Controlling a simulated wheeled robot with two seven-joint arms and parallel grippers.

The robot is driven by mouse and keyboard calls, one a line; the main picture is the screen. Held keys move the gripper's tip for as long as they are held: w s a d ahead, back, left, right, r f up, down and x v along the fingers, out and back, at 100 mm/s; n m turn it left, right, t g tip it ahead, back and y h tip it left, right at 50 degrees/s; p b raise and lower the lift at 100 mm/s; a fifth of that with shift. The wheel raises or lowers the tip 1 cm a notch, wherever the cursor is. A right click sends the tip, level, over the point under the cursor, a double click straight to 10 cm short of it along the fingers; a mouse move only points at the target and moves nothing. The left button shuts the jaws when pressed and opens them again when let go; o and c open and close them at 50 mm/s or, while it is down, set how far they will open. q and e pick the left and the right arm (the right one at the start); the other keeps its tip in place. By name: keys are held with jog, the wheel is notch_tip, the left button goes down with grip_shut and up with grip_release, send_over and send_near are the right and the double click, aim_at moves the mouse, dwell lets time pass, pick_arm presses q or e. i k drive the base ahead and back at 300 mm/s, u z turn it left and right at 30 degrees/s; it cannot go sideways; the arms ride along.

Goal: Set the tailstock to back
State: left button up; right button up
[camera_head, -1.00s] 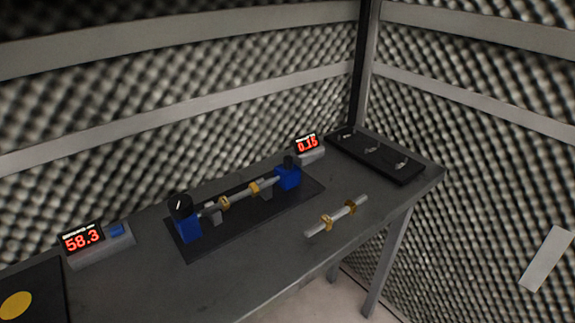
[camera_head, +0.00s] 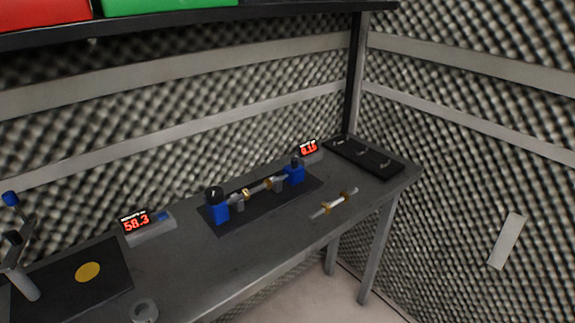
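A lathe-like fixture stands on a dark base plate (camera_head: 262,213) in the middle of the bench. Its left end is a blue block (camera_head: 217,211) with a black round knob (camera_head: 214,194) on top. Its right end is a smaller blue block (camera_head: 294,176) with a dark top. A grey shaft with brass rings (camera_head: 258,189) runs between them. No label shows which block is the tailstock, and its setting is too small to read. Neither of my grippers is in view.
A second ringed shaft (camera_head: 334,204) lies on the bench (camera_head: 270,252) in front. Displays read 58.3 (camera_head: 136,223) and about 0.15 (camera_head: 309,149). A black tray (camera_head: 362,157) is at right. A dark mat with a yellow disc (camera_head: 88,271), a stand (camera_head: 24,282) and a grey ring (camera_head: 144,310) are at left.

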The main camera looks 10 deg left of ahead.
aim_at(293, 174)
jog(key=z, duration=0.9)
jog(key=i, duration=0.35)
jog(key=u, duration=0.3)
